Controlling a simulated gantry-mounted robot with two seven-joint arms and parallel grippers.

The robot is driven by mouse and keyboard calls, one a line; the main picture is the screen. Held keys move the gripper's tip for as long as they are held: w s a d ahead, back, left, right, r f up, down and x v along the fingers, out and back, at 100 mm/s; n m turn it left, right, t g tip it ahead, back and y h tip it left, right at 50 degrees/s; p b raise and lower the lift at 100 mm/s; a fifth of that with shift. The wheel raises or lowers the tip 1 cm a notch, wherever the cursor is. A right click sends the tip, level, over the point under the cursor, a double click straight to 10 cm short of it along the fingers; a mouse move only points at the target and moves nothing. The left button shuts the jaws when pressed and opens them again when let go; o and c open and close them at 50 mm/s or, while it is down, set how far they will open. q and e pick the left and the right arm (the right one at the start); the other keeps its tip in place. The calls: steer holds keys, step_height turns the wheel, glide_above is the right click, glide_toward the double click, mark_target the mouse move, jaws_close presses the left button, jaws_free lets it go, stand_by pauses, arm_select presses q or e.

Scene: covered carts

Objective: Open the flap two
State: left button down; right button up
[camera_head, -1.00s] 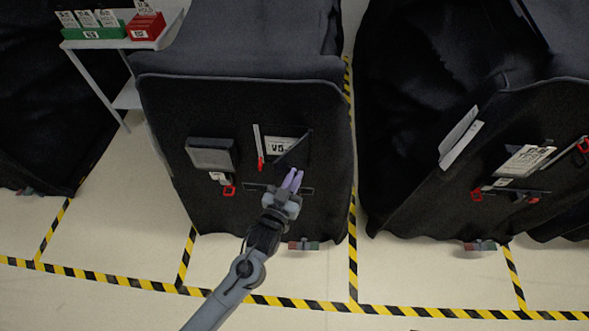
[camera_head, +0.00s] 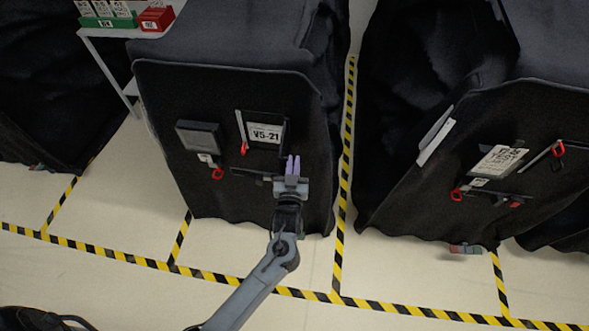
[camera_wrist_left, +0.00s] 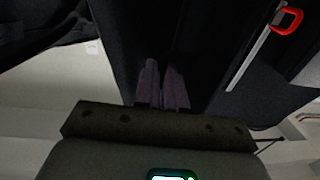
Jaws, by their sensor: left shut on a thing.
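On the black covered cart (camera_head: 170,110) in the middle of the head view there is a label pocket showing a white card (camera_head: 265,133) marked V5-21. Its dark flap (camera_head: 286,131) stands out along the card's right side, and the card is uncovered. My left gripper (camera_head: 293,164) is at the flap's lower right edge, fingers pointing up. In the left wrist view its purple fingers (camera_wrist_left: 162,85) are close together against dark material; the gripped edge is hard to make out. My right gripper is not in view.
Red-ended tags (camera_head: 217,173) hang on the cart front. Another covered cart (camera_head: 420,190) with labels stands at the right. A white shelf (camera_head: 130,31) with green and red bins is at the upper left. Yellow-black tape (camera_head: 340,215) marks the open floor.

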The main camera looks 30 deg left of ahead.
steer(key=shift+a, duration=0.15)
arm_select(q)
steer(key=c, duration=1.2)
jaws_free()
steer(key=shift+a, duration=0.1)
